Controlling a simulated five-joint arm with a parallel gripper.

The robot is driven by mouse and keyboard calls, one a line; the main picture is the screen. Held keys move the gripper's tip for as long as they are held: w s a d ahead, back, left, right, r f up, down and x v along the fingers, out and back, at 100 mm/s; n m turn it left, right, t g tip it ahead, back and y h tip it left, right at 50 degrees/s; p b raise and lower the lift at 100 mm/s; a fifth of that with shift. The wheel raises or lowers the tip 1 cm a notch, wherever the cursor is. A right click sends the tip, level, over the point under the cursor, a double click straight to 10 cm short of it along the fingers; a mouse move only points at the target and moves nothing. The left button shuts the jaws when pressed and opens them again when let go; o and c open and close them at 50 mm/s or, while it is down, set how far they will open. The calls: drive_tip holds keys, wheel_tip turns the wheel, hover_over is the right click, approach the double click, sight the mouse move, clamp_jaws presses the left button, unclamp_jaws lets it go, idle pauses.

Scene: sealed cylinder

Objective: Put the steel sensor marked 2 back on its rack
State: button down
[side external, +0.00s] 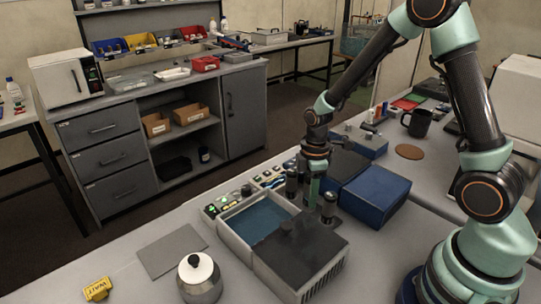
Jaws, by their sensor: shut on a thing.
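My gripper (314,184) points down at the back right of a water bath (234,238) with blue liquid in it. It is shut on a small dark steel piece, mostly hidden by the fingers. Two short dark steel cylinders show close by, one left of the fingers (291,180) and one to their right (328,207). I cannot read a 2 on either, nor tell which is the sensor. A rack cannot be made out clearly; a strip of small parts (268,178) lies behind the bath.
A dark vented block (300,248) adjoins the bath. A blue box (375,196) stands right of my gripper. A black mug (418,123) is farther back.

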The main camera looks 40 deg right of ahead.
drive_tip(key=shift+f, duration=0.7)
drive_tip(key=shift+f, duration=0.1)
drive_tip(key=c, duration=0.5)
unclamp_jaws()
wheel_tip(320, 180, up, 12)
drive_tip(key=shift+r, duration=0.25)
drive_tip(key=s+a+r+m+t, duration=0.3)
drive_tip(key=s+r+m+t, duration=0.2)
drive_tip(key=s+r+m, duration=0.3)
drive_tip(key=shift+s+r+m+t, duration=0.25)
drive_tip(key=shift+r+m+t, duration=0.05)
drive_tip(key=shift+r+m, duration=1.25)
